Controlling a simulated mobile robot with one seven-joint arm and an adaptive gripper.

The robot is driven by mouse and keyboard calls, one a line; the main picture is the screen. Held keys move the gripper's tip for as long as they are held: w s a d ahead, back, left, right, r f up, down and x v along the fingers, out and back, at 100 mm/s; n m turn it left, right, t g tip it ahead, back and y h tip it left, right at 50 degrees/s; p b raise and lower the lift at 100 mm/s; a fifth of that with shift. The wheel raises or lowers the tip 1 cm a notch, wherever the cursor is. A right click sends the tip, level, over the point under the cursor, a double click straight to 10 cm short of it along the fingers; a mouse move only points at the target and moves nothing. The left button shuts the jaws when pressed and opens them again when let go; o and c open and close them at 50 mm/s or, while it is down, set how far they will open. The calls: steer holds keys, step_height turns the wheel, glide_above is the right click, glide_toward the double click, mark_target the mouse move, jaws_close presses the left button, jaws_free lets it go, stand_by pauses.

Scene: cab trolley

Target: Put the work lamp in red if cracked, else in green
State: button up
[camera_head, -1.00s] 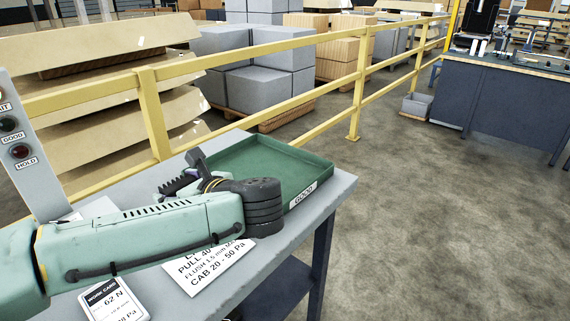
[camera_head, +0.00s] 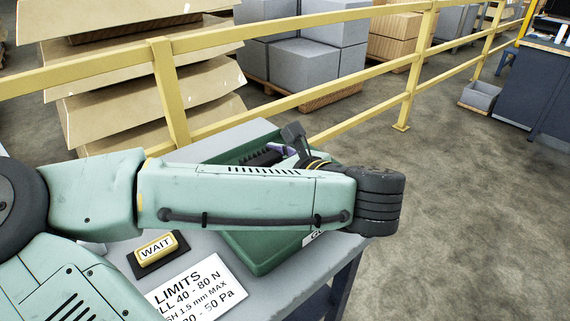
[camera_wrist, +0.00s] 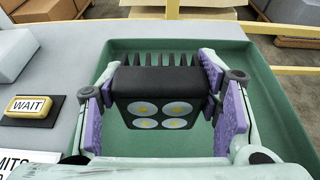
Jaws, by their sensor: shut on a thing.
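The work lamp (camera_wrist: 158,95) is a black block with cooling fins and several yellowish round lenses. In the wrist view no crack is plain on its face, but the picture is small. My gripper (camera_wrist: 162,103) is shut on the lamp, with purple pads at its two sides. The lamp is within the outline of the green tray (camera_wrist: 285,110); I cannot tell whether it touches the floor of the tray. In the head view my arm hides most of the green tray (camera_head: 262,262) and part of the lamp (camera_head: 262,157). No red tray is in view.
A yellow WAIT block (camera_head: 157,249) and a LIMITS card (camera_head: 195,290) lie on the grey table (camera_head: 345,250) left of and before the tray. A yellow railing (camera_head: 285,103) runs behind the table. Open floor (camera_head: 470,220) lies to the right.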

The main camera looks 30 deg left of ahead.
steer(key=w+p, duration=0.1)
steer(key=r+p, duration=0.1)
steer(key=p, duration=0.1)
steer(key=shift+w+a, duration=0.3)
steer(key=shift+w, duration=0.1)
steer(key=w+a, duration=0.1)
steer(key=w, duration=0.3)
steer(key=w+a+f, duration=0.1)
steer(key=w+a, duration=0.1)
steer(key=w, duration=0.2)
steer(key=w+a+f+p, duration=0.1)
steer(key=w, duration=0.3)
steer(key=shift+a+f, duration=0.2)
steer(key=shift+f, duration=0.05)
steer(key=shift+w+a, duration=0.2)
steer(key=shift+w, duration=0.1)
steer(key=shift+f, duration=1.65)
steer(key=shift+f, duration=0.15)
steer(key=o, duration=1.5)
